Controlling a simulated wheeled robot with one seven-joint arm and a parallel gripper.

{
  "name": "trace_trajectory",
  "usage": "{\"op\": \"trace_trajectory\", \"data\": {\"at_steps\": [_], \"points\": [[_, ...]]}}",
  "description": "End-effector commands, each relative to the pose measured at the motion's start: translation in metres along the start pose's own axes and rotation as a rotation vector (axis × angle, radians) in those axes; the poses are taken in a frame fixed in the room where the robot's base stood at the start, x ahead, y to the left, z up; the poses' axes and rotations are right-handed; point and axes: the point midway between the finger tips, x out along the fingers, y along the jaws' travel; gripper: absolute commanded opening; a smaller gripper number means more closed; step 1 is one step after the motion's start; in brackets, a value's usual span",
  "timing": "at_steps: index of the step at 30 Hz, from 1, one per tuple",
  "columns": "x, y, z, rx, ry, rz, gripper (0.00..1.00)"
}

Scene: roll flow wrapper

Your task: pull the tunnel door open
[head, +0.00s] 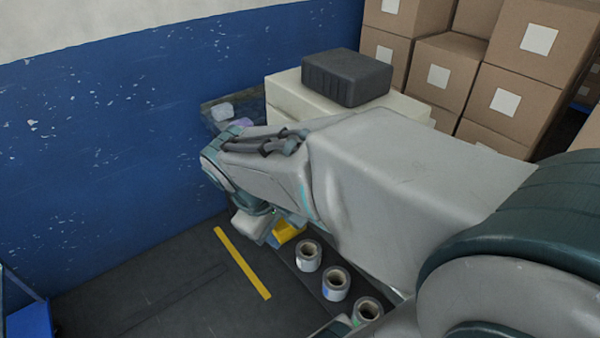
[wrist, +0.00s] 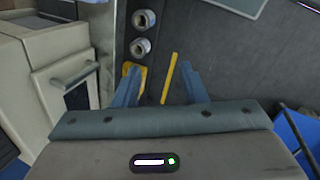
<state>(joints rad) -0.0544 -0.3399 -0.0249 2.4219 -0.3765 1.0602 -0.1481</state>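In the wrist view, a cream machine front at the left carries a door panel (wrist: 50,82) with a grey bar handle (wrist: 76,74) and a dark window below the handle. The panel looks shut, but its edges are small in this view. My gripper (wrist: 162,88) has its two blue-grey fingers spread apart with nothing between them. It is to the right of the handle and apart from it. In the head view the machine top (head: 290,94) shows, but my arm covers the door and handle. My gripper's fingers are hidden there.
White film rolls (head: 308,255) stand in a row beside the machine, near a yellow block (head: 286,232). A yellow stripe (head: 242,263) marks the dark floor. A black box (head: 347,78) sits on the machine. Cartons (head: 440,70) are stacked behind.

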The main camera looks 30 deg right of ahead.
Motion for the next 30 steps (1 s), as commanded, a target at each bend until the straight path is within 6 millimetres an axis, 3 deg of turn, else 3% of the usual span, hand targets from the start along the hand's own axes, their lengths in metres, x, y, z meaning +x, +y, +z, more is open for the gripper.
{"op": "trace_trajectory", "data": {"at_steps": [1,3,8,12,21,25,30], "points": [[0.036,0.004,-0.004,-0.096,-0.087,0.053,0.38],[0.060,0.020,-0.008,-0.231,-0.204,0.137,0.38],[0.106,0.059,-0.027,-0.533,-0.477,0.328,0.38],[0.137,0.086,-0.060,-0.773,-0.711,0.494,0.38],[0.166,0.108,-0.128,-1.076,-1.032,0.748,0.38],[0.168,0.112,-0.138,-1.110,-1.073,0.785,0.38],[0.172,0.129,-0.133,-1.112,-1.079,0.788,0.38]]}}
